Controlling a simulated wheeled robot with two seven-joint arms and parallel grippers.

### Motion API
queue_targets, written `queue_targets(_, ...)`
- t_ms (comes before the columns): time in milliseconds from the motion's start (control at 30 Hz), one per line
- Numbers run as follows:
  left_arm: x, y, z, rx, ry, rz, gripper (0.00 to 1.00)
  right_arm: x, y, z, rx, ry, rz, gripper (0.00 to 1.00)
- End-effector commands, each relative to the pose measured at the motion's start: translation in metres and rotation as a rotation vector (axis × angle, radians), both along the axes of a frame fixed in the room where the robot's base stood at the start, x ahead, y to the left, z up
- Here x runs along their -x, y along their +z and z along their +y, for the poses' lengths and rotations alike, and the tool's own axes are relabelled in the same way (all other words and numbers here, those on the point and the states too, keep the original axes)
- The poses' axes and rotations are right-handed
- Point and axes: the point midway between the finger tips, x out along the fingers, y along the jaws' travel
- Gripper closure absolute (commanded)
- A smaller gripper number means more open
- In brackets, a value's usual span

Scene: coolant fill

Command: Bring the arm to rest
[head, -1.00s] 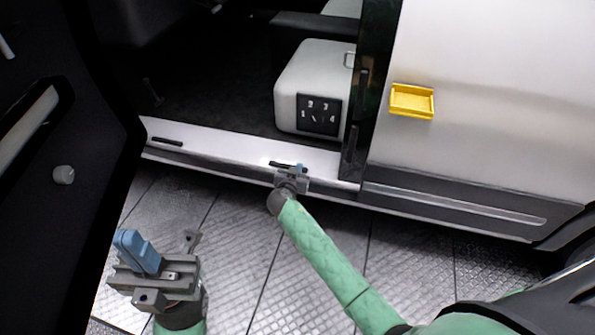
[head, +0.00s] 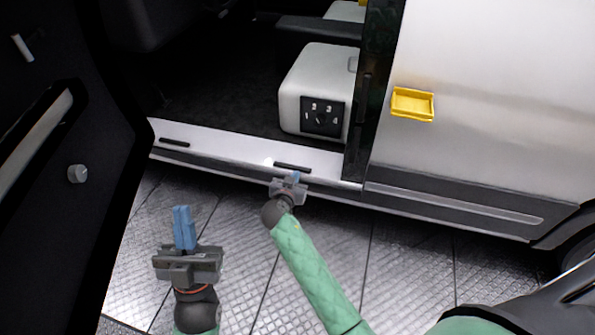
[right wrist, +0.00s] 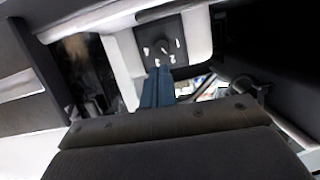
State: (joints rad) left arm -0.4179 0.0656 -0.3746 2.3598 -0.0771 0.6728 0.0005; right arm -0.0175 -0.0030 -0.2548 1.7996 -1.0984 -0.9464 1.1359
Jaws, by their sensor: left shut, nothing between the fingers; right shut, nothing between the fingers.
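My left gripper (head: 184,228) is at the lower left of the head view, above the metal floor. Its blue fingers are together, pointing up in the picture, with nothing between them. My right gripper (head: 292,178) is in the middle of the head view, in front of the vehicle's door sill, shut and empty. Its blue fingers also show in the right wrist view (right wrist: 158,88), pointing toward the white box with a dial. Whether the right gripper touches the sill cannot be told.
A white box (head: 312,78) with a black dial panel (head: 322,117) stands inside the open doorway. The sill (head: 240,146) runs below it. A dark open door (head: 60,230) with a knob (head: 77,174) stands at left.

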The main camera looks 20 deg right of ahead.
Motion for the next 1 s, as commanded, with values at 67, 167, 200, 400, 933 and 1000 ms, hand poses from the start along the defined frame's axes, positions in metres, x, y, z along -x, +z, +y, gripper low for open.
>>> queue_targets(67, -0.001, -0.002, 0.0, -0.002, 0.0, 0.008, 1.0, 0.003, 0.002, 0.002, -0.001, 0.0, -0.001, 1.0)
queue_targets(167, -0.002, -0.003, -0.001, -0.003, -0.001, 0.013, 1.0, 0.004, 0.002, 0.003, 0.0, 0.0, -0.001, 1.0)
queue_targets(200, -0.002, -0.003, -0.001, -0.003, -0.001, 0.014, 1.0, 0.004, 0.002, 0.003, 0.0, 0.0, -0.001, 1.0)
queue_targets(400, -0.002, -0.002, -0.001, -0.003, 0.0, 0.011, 1.0, 0.004, 0.002, 0.004, 0.041, 0.016, 0.024, 1.0)
queue_targets(933, -0.002, -0.002, -0.001, -0.004, 0.0, 0.01, 1.0, -0.025, 0.092, 0.106, 0.37, 0.606, -0.203, 1.0)
queue_targets(1000, -0.002, -0.002, -0.001, -0.004, 0.0, 0.01, 1.0, -0.019, 0.125, 0.125, 0.407, 0.684, -0.313, 1.0)
